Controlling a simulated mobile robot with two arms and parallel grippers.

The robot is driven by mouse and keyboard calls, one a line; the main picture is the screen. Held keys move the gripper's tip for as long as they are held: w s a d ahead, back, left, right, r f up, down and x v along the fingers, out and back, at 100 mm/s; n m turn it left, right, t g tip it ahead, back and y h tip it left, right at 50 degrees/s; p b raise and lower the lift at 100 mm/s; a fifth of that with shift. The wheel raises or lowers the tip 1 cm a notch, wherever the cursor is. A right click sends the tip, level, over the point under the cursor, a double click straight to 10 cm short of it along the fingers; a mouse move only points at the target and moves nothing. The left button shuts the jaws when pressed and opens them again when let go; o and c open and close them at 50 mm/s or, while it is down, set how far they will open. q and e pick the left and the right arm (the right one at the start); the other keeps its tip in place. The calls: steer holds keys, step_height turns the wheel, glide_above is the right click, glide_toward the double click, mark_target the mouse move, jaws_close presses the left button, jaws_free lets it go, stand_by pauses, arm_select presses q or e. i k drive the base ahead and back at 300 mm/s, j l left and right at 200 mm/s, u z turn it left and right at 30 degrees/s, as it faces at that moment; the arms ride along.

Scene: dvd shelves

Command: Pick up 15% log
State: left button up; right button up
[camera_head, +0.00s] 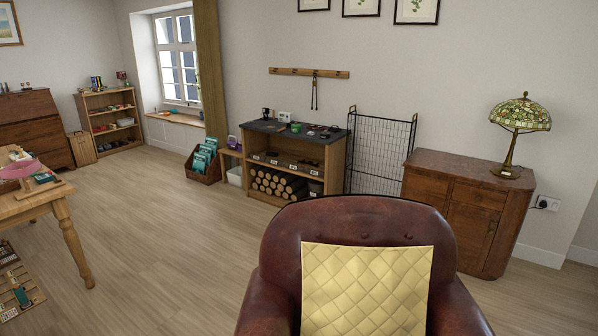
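Several cut logs (272,183) lie stacked with their round pale ends facing out, in the lower bay of a wooden shelf unit (335,169) against the back wall. Small white tags (315,172) show along the middle shelf edge, but their writing is too small to read. I cannot tell which log is the 15% one. Neither of my grippers is in view.
A brown leather armchair (275,263) with a yellow cushion (366,289) stands in front, close to me. A black wire rack (381,157) and a wooden cabinet (463,211) stand right of the shelf unit. A wooden table (38,205) is at left. Open floor (155,235) lies between.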

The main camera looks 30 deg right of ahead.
mark_target(269, 161)
steer(key=j+u, duration=0.2)
steer(key=j, duration=0.15)
steer(key=i+j+u, duration=0.15)
steer(key=j, duration=0.15)
steer(key=i+j+u, duration=0.2)
steer(key=j, duration=0.15)
steer(key=i+j+z, duration=0.25)
steer(key=i+j, duration=0.8)
steer(key=i+l+z, duration=0.1)
steer(key=i+z, duration=1.05)
steer(key=i+l, duration=0.1)
steer(key=i, duration=4.3)
steer(key=i+j+z, duration=0.25)
steer(key=i, duration=0.2)
steer(key=i+j+z, duration=0.1)
steer(key=i+z, duration=0.15)
steer(key=i, duration=0.25)
steer(key=i+j+z, duration=0.25)
steer(key=i+j, duration=0.05)
steer(key=i, duration=0.1)
